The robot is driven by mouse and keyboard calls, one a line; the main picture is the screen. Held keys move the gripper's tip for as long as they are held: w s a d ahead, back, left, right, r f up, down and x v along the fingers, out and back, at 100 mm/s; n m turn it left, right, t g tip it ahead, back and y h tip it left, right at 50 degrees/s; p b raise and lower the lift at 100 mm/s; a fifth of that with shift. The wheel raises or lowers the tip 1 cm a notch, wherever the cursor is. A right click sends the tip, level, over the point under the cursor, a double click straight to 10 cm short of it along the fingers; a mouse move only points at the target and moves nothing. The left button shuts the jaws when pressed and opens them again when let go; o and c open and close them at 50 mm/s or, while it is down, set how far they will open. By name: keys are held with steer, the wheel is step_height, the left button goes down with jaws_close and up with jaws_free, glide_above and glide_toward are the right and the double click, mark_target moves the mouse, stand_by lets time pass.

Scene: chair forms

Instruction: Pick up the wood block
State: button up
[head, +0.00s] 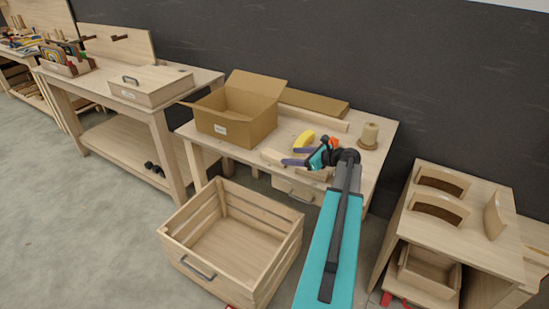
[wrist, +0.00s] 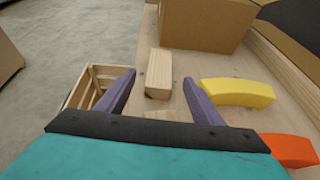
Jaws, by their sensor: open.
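The wood block (wrist: 159,70) is a pale, straight-edged bar lying on the worktable. In the wrist view it lies ahead of my gripper (wrist: 160,78), lined up with the gap between the purple fingers. Its near end shows between the fingertips, and I cannot tell how far below them it is. In the head view the wood block (head: 272,157) lies just left of the fingertips of my gripper (head: 291,156). The fingers are apart and hold nothing.
A cardboard box (head: 240,112) stands behind the block. A yellow curved piece (wrist: 238,92) and an orange piece (wrist: 290,148) lie to the right in the wrist view. A thread spool (head: 369,136) stands at the table's right. A slatted crate (head: 195,260) is on the floor in front.

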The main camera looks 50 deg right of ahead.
mark_target(275, 155)
steer(key=shift+x, duration=1.55)
steer(key=shift+p+x, duration=1.25)
steer(key=shift+x, duration=1.3)
steer(key=shift+a, duration=0.1)
steer(key=shift+c, duration=0.2)
steer(key=c, duration=1.1)
steer(key=shift+r, duration=0.1)
steer(key=shift+c, duration=0.3)
steer(key=shift+r+b, duration=0.6)
steer(key=shift+r, duration=0.6)
steer(key=s+a+r+b, duration=0.2)
steer(key=s+a+b, duration=0.2)
steer(key=s+a, duration=0.6)
steer(key=shift+a+r, duration=0.2)
steer(key=shift+a, duration=0.95)
